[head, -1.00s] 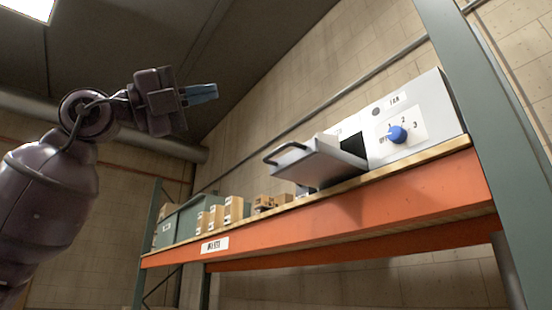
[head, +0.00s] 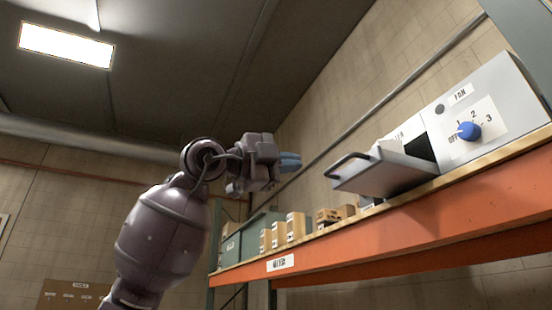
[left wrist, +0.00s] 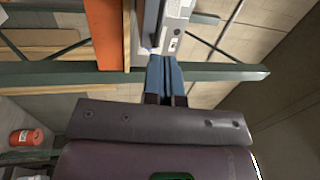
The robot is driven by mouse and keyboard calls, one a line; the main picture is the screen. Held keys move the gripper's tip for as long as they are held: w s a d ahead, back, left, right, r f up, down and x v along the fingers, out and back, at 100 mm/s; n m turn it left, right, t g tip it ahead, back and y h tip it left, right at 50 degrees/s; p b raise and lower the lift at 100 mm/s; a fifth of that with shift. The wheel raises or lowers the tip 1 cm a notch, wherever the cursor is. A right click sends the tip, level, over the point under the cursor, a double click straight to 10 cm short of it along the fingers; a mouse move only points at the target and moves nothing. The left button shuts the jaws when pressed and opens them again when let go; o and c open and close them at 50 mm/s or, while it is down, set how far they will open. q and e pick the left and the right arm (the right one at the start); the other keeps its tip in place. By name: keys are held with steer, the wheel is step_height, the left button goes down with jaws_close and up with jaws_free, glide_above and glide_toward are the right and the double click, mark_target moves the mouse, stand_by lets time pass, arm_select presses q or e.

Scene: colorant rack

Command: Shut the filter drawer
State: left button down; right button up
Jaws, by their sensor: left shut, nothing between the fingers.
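The filter drawer (head: 385,172) sticks out, open, from the grey fan unit (head: 490,108) on the shelf in the head view. It has a dark bar handle (head: 346,160) on its front, and a dark opening shows behind it. My left gripper (head: 291,162) is shut and empty, in the air left of the handle and apart from it. Its blue fingers (left wrist: 164,76) are together in the left wrist view. There, a pale grey box-like part (left wrist: 174,22) shows beyond the fingertips; I cannot tell whether it is the drawer or the unit. My right gripper is not in view.
The unit stands on a wooden shelf with an orange beam (head: 400,240). Several small cartons (head: 295,226) and a green bin (head: 250,235) stand on the shelf to the left. A blue knob (head: 468,131) is on the unit's face. A green-grey upright (head: 520,35) rises at the right.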

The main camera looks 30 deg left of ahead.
mark_target(336, 166)
arm_select(q)
steer(key=p+x, duration=0.2)
steer(key=x, duration=0.6)
steer(key=shift+s, duration=0.1)
steer(key=shift+w+d, duration=0.2)
steer(key=shift+w, duration=0.15)
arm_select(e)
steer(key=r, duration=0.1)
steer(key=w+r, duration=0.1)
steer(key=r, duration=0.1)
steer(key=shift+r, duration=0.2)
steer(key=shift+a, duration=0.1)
arm_select(q)
steer(key=shift+w, duration=0.1)
